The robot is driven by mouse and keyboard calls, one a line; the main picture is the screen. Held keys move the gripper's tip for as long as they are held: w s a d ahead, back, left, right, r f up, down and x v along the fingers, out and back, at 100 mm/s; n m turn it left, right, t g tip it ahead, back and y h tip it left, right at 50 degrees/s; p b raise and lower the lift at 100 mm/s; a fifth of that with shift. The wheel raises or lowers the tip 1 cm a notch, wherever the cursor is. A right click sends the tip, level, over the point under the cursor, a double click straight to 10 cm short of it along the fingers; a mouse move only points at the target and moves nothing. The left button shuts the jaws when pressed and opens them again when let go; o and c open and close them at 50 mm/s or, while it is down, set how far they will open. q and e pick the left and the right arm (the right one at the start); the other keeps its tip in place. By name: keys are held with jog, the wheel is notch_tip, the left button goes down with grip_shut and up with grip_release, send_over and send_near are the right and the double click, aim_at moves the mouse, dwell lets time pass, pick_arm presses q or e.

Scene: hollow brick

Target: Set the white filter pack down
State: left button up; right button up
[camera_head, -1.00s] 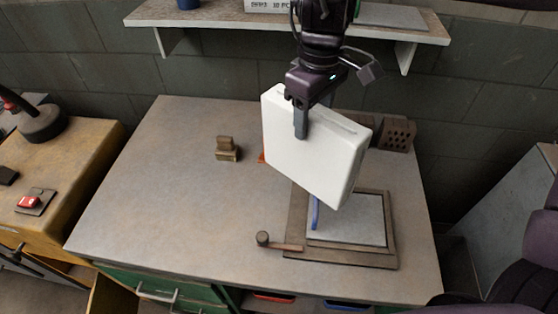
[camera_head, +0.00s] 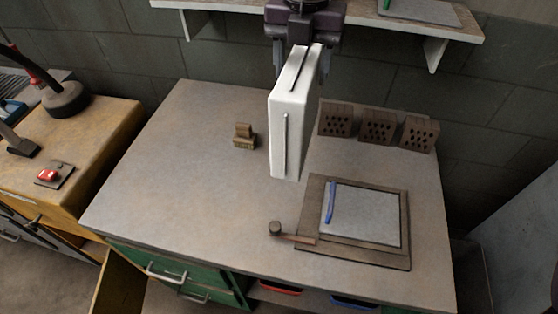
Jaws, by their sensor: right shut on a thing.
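The white filter pack (camera_head: 288,128) is a thick, flat white box held upright above the middle of the grey workbench (camera_head: 185,190). A narrow edge with a dark groove faces me, and its broad side is turned mostly away. My right gripper (camera_head: 302,68) is shut on its upper part, with a finger showing at each side. The pack looks clear of the bench, but its height over the top is hard to judge. My left gripper is not in view.
Three hollow bricks (camera_head: 377,126) stand at the back right. A framed board (camera_head: 313,240) with a grey sheet and blue strip (camera_head: 331,203) lies front right, beside a mallet (camera_head: 275,228). A small brown block (camera_head: 244,136) sits left of the pack. The bench's left half is clear.

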jog(key=shift+a+f, duration=0.1)
jog(key=shift+f, duration=0.3)
notch_tip(320, 180, down, 8)
jog(key=shift+f+b, duration=0.15)
jog(key=shift+b, duration=0.45)
notch_tip(320, 180, down, 6)
jog(key=shift+p, duration=0.55)
notch_tip(320, 180, down, 4)
jog(key=shift+p, duration=0.45)
jog(key=shift+f, duration=0.5)
jog(key=o, duration=1.3)
jog(key=shift+o, duration=0.2)
